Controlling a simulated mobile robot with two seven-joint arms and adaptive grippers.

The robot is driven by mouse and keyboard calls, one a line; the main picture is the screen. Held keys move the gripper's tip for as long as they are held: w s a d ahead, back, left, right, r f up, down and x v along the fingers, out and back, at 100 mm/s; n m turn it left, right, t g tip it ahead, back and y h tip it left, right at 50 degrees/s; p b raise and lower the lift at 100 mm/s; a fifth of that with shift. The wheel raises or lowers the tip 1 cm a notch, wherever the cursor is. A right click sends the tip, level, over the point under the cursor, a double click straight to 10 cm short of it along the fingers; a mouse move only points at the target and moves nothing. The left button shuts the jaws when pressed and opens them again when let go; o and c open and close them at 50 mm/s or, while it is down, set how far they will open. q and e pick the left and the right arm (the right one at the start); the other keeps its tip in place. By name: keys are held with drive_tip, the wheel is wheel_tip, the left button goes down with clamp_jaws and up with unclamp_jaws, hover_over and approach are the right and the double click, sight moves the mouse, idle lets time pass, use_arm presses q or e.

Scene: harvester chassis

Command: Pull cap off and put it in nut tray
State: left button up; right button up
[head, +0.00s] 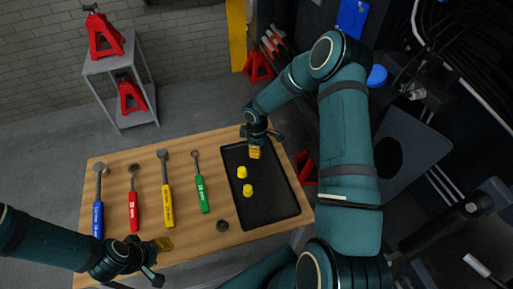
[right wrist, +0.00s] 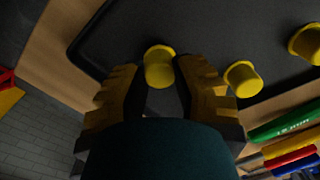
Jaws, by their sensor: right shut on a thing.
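The black nut tray (head: 264,208) lies on the right part of the wooden table. Two yellow caps, one (head: 242,172) behind the other (head: 247,190), lie in it; they also show in the right wrist view (right wrist: 242,80) (right wrist: 306,44). My right gripper (head: 255,152) is over the tray's far end, pointing down. It is shut on a third yellow cap (right wrist: 159,68), seen between its fingertips in the right wrist view. In the head view the fingers hide this cap. My left gripper (head: 160,262) is open and empty near the table's front edge.
Blue (head: 98,215), red (head: 133,210), yellow (head: 167,205) and green (head: 202,193) handled tools lie left of the tray. A small dark round part (head: 222,226) is beside the tray. A grey shelf (head: 120,85) with red jack stands is behind. Dark machinery fills the right.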

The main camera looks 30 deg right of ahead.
drive_tip(key=o, duration=0.8)
drive_tip(key=shift+o, duration=0.2)
wheel_tip(320, 180, up, 12)
drive_tip(key=shift+s, duration=0.1)
idle(0.6)
